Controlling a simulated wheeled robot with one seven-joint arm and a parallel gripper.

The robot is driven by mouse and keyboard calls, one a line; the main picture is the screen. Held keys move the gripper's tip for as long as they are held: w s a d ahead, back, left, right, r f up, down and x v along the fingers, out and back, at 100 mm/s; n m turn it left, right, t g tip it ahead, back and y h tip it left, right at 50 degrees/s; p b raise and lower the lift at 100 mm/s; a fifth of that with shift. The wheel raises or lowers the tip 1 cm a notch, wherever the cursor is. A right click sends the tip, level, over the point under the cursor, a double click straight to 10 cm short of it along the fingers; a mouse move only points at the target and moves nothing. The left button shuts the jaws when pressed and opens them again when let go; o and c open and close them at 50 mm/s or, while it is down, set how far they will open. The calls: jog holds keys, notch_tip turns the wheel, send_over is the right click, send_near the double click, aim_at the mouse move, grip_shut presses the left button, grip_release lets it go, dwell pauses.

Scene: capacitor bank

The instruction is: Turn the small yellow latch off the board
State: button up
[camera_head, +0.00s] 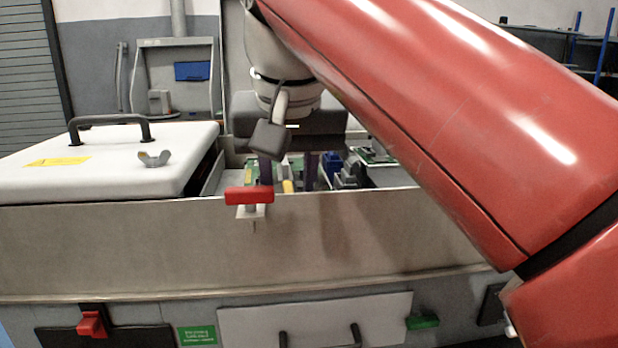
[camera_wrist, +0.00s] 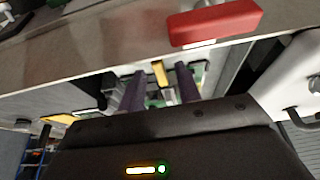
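The small yellow latch (camera_wrist: 160,72) shows in the wrist view as a short upright bar beside a green board (camera_wrist: 152,98). In the head view the yellow latch (camera_head: 287,185) is partly hidden behind the cabinet's front wall. My gripper (camera_wrist: 158,78) points down into the open bay, and its two dark purple fingers stand apart, one on each side of the latch in the picture. A gap shows between each finger and the latch. My gripper (camera_head: 289,180) is partly hidden by the wall in the head view, so I cannot tell the fingertips' depth.
A red handle (camera_head: 249,195) sits on the front wall's rim (camera_head: 340,195), close to my gripper. A white lid (camera_head: 100,165) with a black handle and a grey wing nut lies left of the bay. Blue and dark parts (camera_head: 345,172) stand to the right inside.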

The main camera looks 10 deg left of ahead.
jog(key=shift+c, duration=0.2)
grip_shut()
jog(key=n, duration=0.2)
jog(key=n+y, duration=0.1)
jog(key=n, duration=0.1)
jog(key=shift+w+d+y, duration=0.15)
jog(key=shift+d+y, duration=0.05)
jog(key=shift+y, duration=0.1)
jog(key=n, duration=0.2)
jog(key=n+g+y, duration=0.1)
jog(key=n, duration=0.1)
jog(key=shift+w+d+n+g, duration=0.1)
jog(key=shift+w+n+g, duration=0.05)
jog(key=shift+n+g, duration=0.15)
jog(key=n, duration=0.1)
jog(key=n+g, duration=0.1)
jog(key=n, duration=0.1)
jog(key=n+g+y, duration=0.1)
jog(key=n, duration=0.1)
jog(key=shift+w+d, duration=0.1)
jog(key=shift+w, duration=0.2)
jog(key=shift+w+n+g, duration=0.1)
jog(key=shift+n+g, duration=0.7)
jog(key=shift+n, duration=1.3)
